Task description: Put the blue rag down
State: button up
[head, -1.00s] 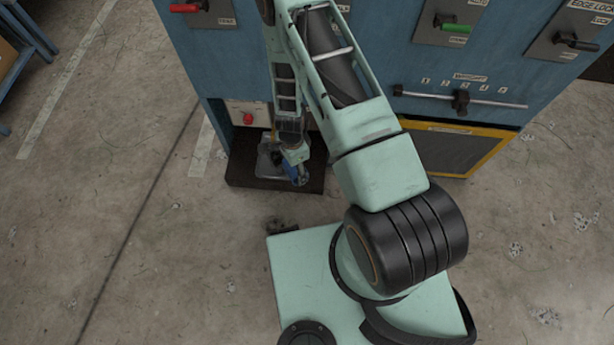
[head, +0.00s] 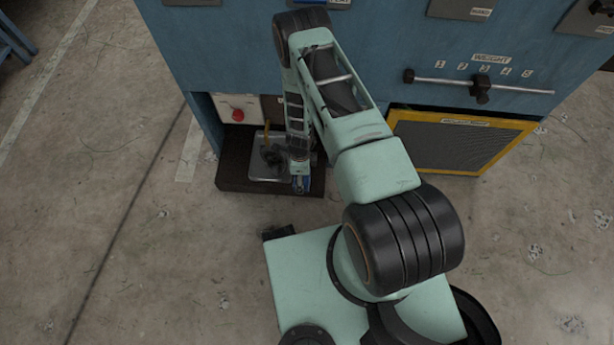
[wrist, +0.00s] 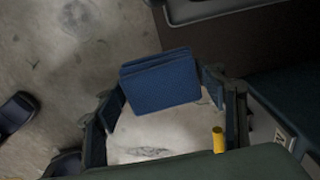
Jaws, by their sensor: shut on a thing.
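The blue rag (wrist: 160,82) is a folded, layered cloth between the two fingers of my gripper (wrist: 163,92) in the wrist view. My gripper is shut on it. My gripper (head: 300,180) is there over the front right part of a dark ledge (head: 232,184), partly hidden by my arm. I cannot tell whether the rag touches the ledge.
The blue machine (head: 370,60) stands behind, with a red button (head: 238,115) and a yellow-framed mesh panel (head: 455,145). Concrete floor in front is open.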

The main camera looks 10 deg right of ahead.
jog(key=w+d+f+b, duration=0.1)
jog(key=f, duration=0.1)
jog(key=w+d+f, duration=0.1)
jog(key=w+f, duration=0.1)
jog(key=w+d+f+b, duration=0.1)
jog(key=f, duration=0.1)
jog(key=shift+w+b, duration=0.3)
jog(key=shift+w+d+f+b, duration=0.15)
jog(key=shift+f+b, duration=0.45)
jog(key=shift+f, duration=1.05)
jog(key=shift+f+b, duration=0.25)
jog(key=shift+b, duration=0.05)
jog(key=o, duration=1.1)
jog(key=shift+r, duration=0.1)
jog(key=shift+r, duration=0.1)
notch_tip(320, 180, up, 12)
jog(key=p, duration=0.4)
jog(key=shift+p, duration=0.4)
jog(key=shift+r, duration=0.1)
